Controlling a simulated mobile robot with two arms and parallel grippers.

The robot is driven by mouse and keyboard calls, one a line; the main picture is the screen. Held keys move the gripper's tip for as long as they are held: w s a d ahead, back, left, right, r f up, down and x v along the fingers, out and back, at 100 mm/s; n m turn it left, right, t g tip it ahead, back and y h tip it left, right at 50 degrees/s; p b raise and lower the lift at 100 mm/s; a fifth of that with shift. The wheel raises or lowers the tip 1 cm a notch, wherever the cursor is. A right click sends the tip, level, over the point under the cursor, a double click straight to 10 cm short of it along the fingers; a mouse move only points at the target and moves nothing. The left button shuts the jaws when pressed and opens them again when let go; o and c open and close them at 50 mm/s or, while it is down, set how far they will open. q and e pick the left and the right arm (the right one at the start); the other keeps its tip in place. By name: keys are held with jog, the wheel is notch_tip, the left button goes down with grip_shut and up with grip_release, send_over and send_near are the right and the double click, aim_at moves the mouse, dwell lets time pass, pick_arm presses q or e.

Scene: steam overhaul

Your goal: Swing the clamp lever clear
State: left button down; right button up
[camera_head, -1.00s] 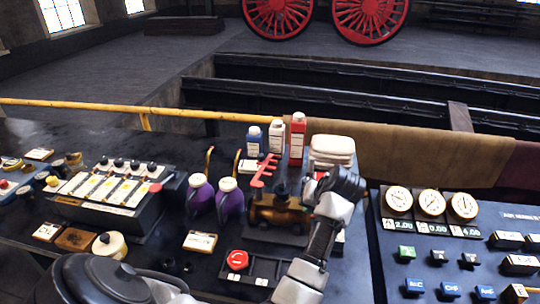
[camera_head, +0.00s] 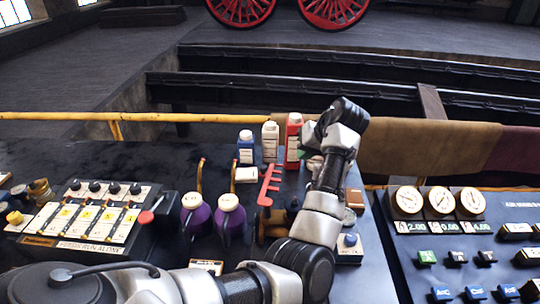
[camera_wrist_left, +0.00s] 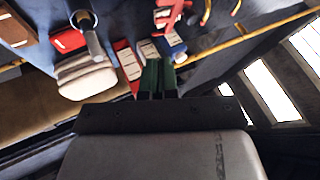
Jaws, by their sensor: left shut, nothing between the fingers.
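My left gripper (camera_head: 305,150) is at the back of the bench, in front of the red bottle, with its arm reaching across from the left. In the left wrist view its green fingers (camera_wrist_left: 157,78) are together with nothing between them. A red toothed bar (camera_head: 268,183) stands left of the gripper; it also shows in the left wrist view (camera_wrist_left: 172,14).
A red bottle (camera_head: 293,140), a white bottle (camera_head: 270,142) and a blue bottle (camera_head: 246,148) stand at the back. Two purple jugs (camera_head: 230,215) are left of the fixture. A pale stack (camera_wrist_left: 85,76) lies near the gripper. A gauge panel (camera_head: 440,225) is at right.

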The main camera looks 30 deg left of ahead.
aim_at(268, 171)
pick_arm(q)
jog(key=p+x, duration=0.1)
jog(key=x, duration=0.2)
jog(key=s+a+p+x, duration=0.1)
jog(key=p+x, duration=0.1)
jog(key=x, duration=0.2)
jog(key=s+p+x, duration=0.1)
jog(key=p+x, duration=0.1)
jog(key=x, duration=0.1)
jog(key=shift+a+r, duration=0.3)
jog(key=shift+s+a, duration=0.1)
jog(key=shift+s, duration=0.05)
jog(key=shift+a, duration=0.1)
jog(key=shift+f, duration=0.15)
pick_arm(e)
jog(key=d+r, duration=0.1)
jog(key=r, duration=0.2)
jog(key=d+r, duration=0.1)
jog(key=r, duration=0.1)
jog(key=shift+s+d+r, duration=0.1)
jog(key=shift+d, duration=0.2)
pick_arm(q)
jog(key=shift+a, duration=0.15)
